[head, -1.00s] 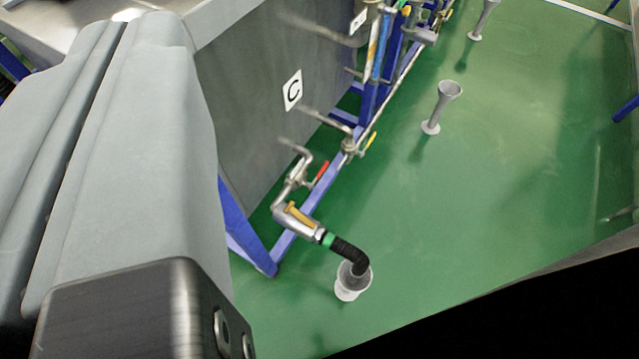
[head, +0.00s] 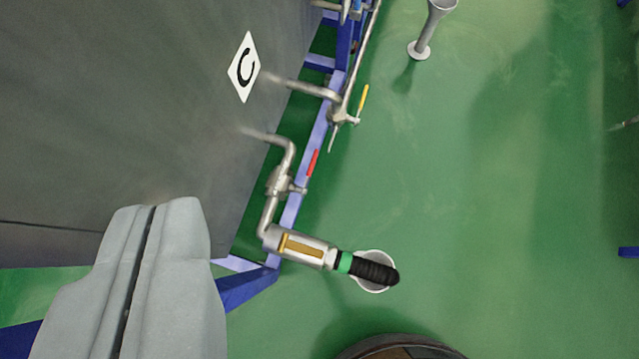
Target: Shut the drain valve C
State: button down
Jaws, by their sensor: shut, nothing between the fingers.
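The sign C (head: 243,67) is on the grey tank wall (head: 130,90). Below it a bent metal pipe leaves the tank and carries a valve (head: 279,181) with a red handle (head: 313,163). The red handle slants up and right, roughly along the blue frame rail and the pipe run at the valve. The pipe leads down to a metal fitting with a yellow-brown strip (head: 300,247), then a green-collared black hose over a funnel. My gripper (head: 155,203) is at the lower left, its two grey fingers shut together and empty, apart from the valve.
A second valve with a yellow handle (head: 364,98) sits further up on another pipe. The blue frame (head: 313,140) runs along the tank. A white funnel (head: 372,286) and a grey funnel stand (head: 424,42) are on the green floor. The floor at right is open.

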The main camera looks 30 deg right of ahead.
jog(key=w+d+f+m+g, duration=0.1)
jog(key=w+d+f+g, duration=0.1)
jog(key=w+f, duration=0.35)
jog(key=w+d+f+m+g, duration=0.2)
jog(key=w+d+f, duration=0.1)
jog(key=f, duration=0.6)
jog(key=m+g, duration=0.2)
jog(key=g, duration=0.2)
send_over(314, 159)
jog(key=s+a, duration=0.2)
jog(key=a, duration=0.1)
jog(key=s+a+x, duration=0.2)
jog(key=x, duration=1.3)
jog(key=shift+s+a+f+h, duration=0.15)
jog(key=shift+s+f+h, duration=0.15)
jog(key=shift+f, duration=0.1)
jog(key=x, duration=1.2)
jog(key=shift+a+f, duration=0.15)
jog(key=shift+f, duration=0.85)
